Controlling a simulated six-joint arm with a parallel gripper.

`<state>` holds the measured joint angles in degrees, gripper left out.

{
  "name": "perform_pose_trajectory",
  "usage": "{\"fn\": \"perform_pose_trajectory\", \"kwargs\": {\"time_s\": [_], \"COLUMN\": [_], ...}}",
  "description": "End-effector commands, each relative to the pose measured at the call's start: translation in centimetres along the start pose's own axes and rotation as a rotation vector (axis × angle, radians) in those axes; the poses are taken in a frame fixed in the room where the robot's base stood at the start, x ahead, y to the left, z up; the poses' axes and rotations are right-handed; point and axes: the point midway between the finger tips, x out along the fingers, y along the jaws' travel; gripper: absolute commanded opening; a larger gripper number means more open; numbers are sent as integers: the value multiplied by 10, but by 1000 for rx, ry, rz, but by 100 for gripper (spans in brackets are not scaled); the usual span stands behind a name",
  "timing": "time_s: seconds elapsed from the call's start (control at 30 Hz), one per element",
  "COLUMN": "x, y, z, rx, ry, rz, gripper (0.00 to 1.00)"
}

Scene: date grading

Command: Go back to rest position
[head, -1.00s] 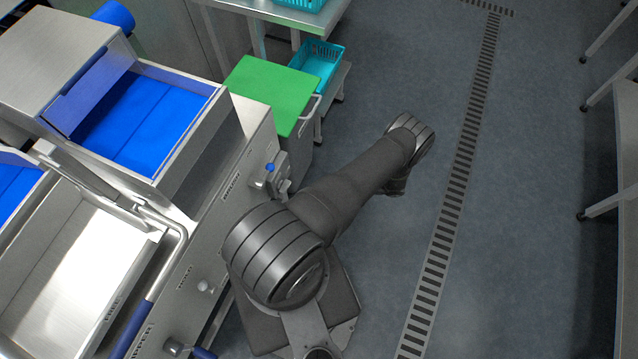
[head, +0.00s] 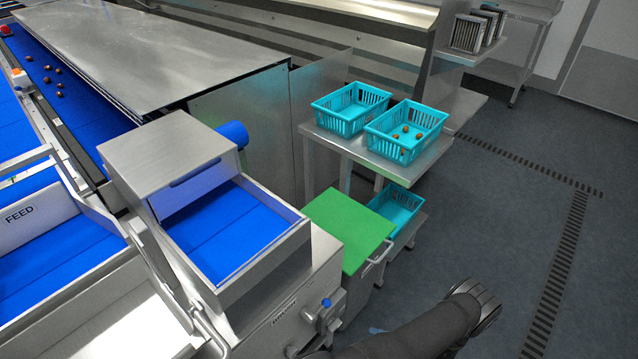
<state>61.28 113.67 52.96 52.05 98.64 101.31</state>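My arm shows in the head view at the bottom right, as a dark forearm link with a ringed joint at its end. It reaches out over the grey floor beside the machine. My gripper is not in view. Nothing held can be seen. No object is named by the task.
A machine with a blue-lined tray (head: 297,232) fills the left. Beside it stand a green-lidded bin (head: 345,215) and a steel table (head: 428,158) with a teal crate (head: 352,126) and another crate holding dates (head: 404,134). A lower crate (head: 418,201) sits below. Floor at right is clear.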

Motion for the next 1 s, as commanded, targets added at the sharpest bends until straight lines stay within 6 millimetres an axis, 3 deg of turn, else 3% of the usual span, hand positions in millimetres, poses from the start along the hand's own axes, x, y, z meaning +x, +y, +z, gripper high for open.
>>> {"fn": "perform_pose_trajectory", "kwargs": {"time_s": [0.3,0.5,0.7,1.0], "x": [65,97,114,118], "y": [0,0,0,0], "z": [0,0,0,0], "rx": [2,1,0,-1], "ry": [5,3,1,0], "rz": [1,0,1,0], "gripper": [35,35,35,35]}}
